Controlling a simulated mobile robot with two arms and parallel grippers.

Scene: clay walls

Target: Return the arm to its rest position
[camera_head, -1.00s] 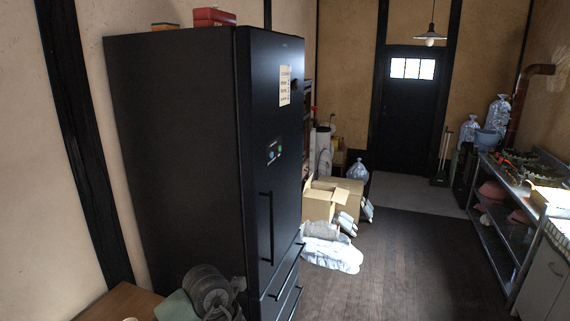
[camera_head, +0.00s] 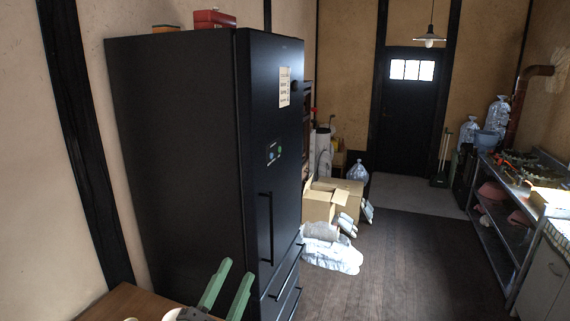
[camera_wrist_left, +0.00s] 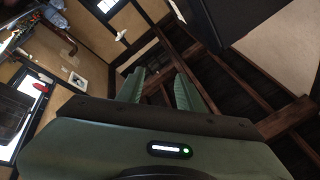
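My left gripper (camera_head: 237,270) shows at the bottom of the head view, in front of the lower part of the black fridge. Its two green fingers point up and stand apart, with nothing between them. In the left wrist view, the gripper (camera_wrist_left: 159,74) also has its ribbed green fingers spread and empty, pointing toward the dark ceiling beams. Most of the left arm is below the head view's edge. My right gripper is in neither current view.
The tall black fridge (camera_head: 178,140) stands just beyond the gripper. A wooden tabletop (camera_head: 125,300) lies at the lower left. Cardboard boxes (camera_head: 318,207) and a white bag (camera_head: 330,255) lie on the floor past the fridge. The floor (camera_head: 415,270) at centre right is clear.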

